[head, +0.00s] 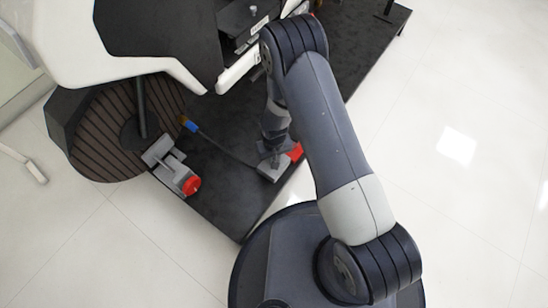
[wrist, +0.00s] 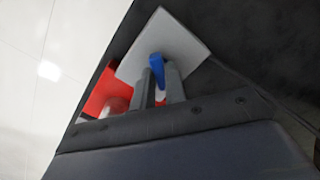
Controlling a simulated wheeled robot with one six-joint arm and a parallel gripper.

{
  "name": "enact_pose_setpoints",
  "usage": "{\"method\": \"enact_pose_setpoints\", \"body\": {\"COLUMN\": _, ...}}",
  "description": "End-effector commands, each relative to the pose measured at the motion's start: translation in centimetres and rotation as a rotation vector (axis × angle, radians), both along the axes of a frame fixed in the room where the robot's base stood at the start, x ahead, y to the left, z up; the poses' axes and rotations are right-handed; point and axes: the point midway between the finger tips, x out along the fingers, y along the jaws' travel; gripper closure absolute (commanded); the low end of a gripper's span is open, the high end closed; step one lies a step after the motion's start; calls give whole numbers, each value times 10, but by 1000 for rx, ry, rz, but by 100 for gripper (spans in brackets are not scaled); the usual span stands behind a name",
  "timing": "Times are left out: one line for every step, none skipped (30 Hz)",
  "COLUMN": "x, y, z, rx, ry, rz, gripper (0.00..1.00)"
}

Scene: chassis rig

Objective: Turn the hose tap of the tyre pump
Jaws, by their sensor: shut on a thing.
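The tyre pump (head: 270,172) is a small grey box with a red part (head: 295,152) on its right, on the dark platform in the head view. In the wrist view its pale square face (wrist: 185,45) and red part (wrist: 104,92) show. The hose tap (wrist: 156,62) is a blue lever on that pale face. My gripper (wrist: 160,70) has its two grey fingers on either side of the blue tap, shut on it. In the head view my gripper (head: 270,148) is directly over the pump and hides the tap.
A dark hose (head: 225,148) runs left from the pump to a blue and yellow end (head: 188,124). A grey device with a red knob (head: 192,185) stands at the platform's left edge. A dark and white machine (head: 160,40) rises behind. White floor (head: 460,190) is clear at right.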

Motion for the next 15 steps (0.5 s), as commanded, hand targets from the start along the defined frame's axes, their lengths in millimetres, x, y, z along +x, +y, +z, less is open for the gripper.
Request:
{"method": "enact_pose_setpoints", "body": {"x": 0, "y": 0, "z": -1, "rx": 0, "ry": -1, "rz": 44, "gripper": 100}}
{"method": "enact_pose_setpoints", "body": {"x": 0, "y": 0, "z": -1, "rx": 0, "ry": -1, "rz": 72, "gripper": 100}}
{"method": "enact_pose_setpoints", "body": {"x": 0, "y": 0, "z": -1, "rx": 0, "ry": -1, "rz": 109, "gripper": 100}}
{"method": "enact_pose_setpoints", "body": {"x": 0, "y": 0, "z": -1, "rx": 0, "ry": -1, "rz": 138, "gripper": 100}}
{"method": "enact_pose_setpoints", "body": {"x": 0, "y": 0, "z": -1, "rx": 0, "ry": 0, "rz": 165, "gripper": 100}}
{"method": "enact_pose_setpoints", "body": {"x": 0, "y": 0, "z": -1, "rx": 0, "ry": 0, "rz": 202, "gripper": 100}}
{"method": "enact_pose_setpoints", "body": {"x": 0, "y": 0, "z": -1, "rx": 0, "ry": 0, "rz": 229, "gripper": 100}}
{"method": "enact_pose_setpoints", "body": {"x": 0, "y": 0, "z": -1, "rx": 0, "ry": 0, "rz": 255, "gripper": 100}}
{"method": "enact_pose_setpoints", "body": {"x": 0, "y": 0, "z": -1, "rx": 0, "ry": 0, "rz": 289, "gripper": 100}}
{"method": "enact_pose_setpoints", "body": {"x": 0, "y": 0, "z": -1, "rx": 0, "ry": 0, "rz": 314, "gripper": 100}}
{"method": "enact_pose_setpoints", "body": {"x": 0, "y": 0, "z": -1, "rx": 0, "ry": -1, "rz": 338, "gripper": 100}}
{"method": "enact_pose_setpoints", "body": {"x": 0, "y": 0, "z": -1, "rx": 0, "ry": -1, "rz": 369, "gripper": 100}}
{"method": "enact_pose_setpoints", "body": {"x": 0, "y": 0, "z": -1, "rx": 0, "ry": -1, "rz": 392, "gripper": 100}}
{"method": "enact_pose_setpoints", "body": {"x": 0, "y": 0, "z": -1, "rx": 0, "ry": -1, "rz": 414, "gripper": 100}}
{"method": "enact_pose_setpoints", "body": {"x": 1, "y": 0, "z": 0, "rx": 0, "ry": -1, "rz": 441, "gripper": 100}}
